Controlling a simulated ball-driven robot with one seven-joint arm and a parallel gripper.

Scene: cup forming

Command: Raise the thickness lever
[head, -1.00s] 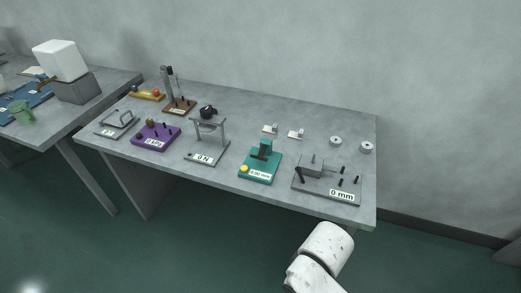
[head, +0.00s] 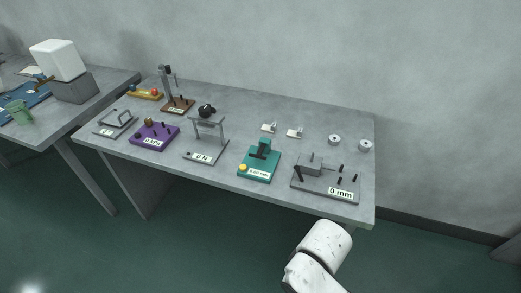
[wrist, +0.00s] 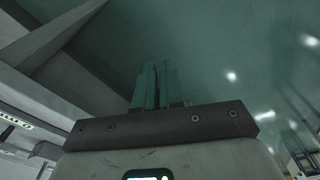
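A teal gauge (head: 259,165) with an upright block, a yellow knob (head: 243,168) at its front left and a "0.00 mm" label stands near the table's front edge, right of centre. It looks like the thickness gauge; the knob sits low, and a lever arm is too small to make out. My gripper (wrist: 158,86) shows in the wrist view with its two teal fingers close together and nothing between them. It is outside the head view, where only a white part of my arm shows below the table's front edge, apart from the gauge.
A grey "0 mm" device (head: 325,183) stands right of the gauge, and a grey "0 N" stand (head: 207,140) stands left. A purple device (head: 154,136) is further left. Small metal pieces (head: 294,133) and discs (head: 334,140) lie behind. The floor in front is clear.

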